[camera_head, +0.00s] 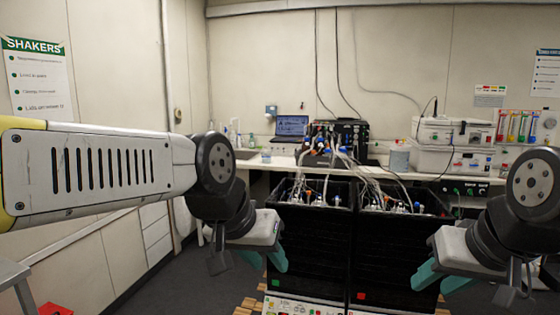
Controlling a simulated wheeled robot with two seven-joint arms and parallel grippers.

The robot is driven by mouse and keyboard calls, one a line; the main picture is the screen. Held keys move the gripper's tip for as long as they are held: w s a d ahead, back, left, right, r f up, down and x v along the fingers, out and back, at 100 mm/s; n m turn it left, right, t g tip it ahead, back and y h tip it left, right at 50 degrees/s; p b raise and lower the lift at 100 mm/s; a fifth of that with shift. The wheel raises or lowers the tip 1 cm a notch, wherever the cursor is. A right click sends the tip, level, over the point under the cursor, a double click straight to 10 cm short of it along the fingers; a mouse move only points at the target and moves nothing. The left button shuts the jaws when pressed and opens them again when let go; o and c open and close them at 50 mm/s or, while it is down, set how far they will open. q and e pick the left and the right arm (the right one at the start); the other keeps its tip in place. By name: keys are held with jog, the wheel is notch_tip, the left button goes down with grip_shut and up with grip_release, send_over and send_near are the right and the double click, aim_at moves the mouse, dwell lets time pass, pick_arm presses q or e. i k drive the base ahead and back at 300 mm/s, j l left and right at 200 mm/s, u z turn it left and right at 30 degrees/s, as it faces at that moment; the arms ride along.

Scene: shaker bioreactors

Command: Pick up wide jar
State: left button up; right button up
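A wide, pale grey-blue container (399,158) stands upright on the back bench, right of the black bioreactor equipment; it looks like the wide jar, but it is small in view and I cannot be sure. A smaller clear jar (266,156) stands on the bench further left. My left gripper (269,264) hangs at the left front of the black shaker boxes, its teal fingers apart and empty. My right gripper (442,282) is at the right front of the boxes, its teal fingers apart and empty. Both are well in front of and below the bench top.
Two black shaker boxes (310,246) with tubes and bottles inside stand between my grippers and the bench (250,163). A laptop (291,127) is at the back. White instruments (440,131) are stacked at the right. A wooden pallet (246,304) lies underneath.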

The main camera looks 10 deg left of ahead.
aim_at(266, 156)
jog(key=i+j+u, duration=0.55)
jog(key=i+j, duration=0.2)
jog(key=i+j+u, duration=0.3)
jog(key=i, duration=0.15)
jog(key=i+j+u, duration=0.15)
jog(key=i+u, duration=0.15)
jog(key=i, duration=0.15)
jog(key=i+u, duration=0.25)
jog(key=i, duration=0.2)
jog(key=i+z, duration=0.25)
jog(key=i, duration=0.4)
jog(key=i+z, duration=0.25)
jog(key=i, duration=0.45)
jog(key=i+j+z, duration=0.25)
jog(key=i, duration=0.4)
jog(key=i+l+z, duration=0.1)
jog(key=i+l, duration=0.15)
jog(key=i+l+z, duration=0.1)
jog(key=i, duration=0.4)
jog(key=z, duration=0.75)
jog(key=l, duration=0.05)
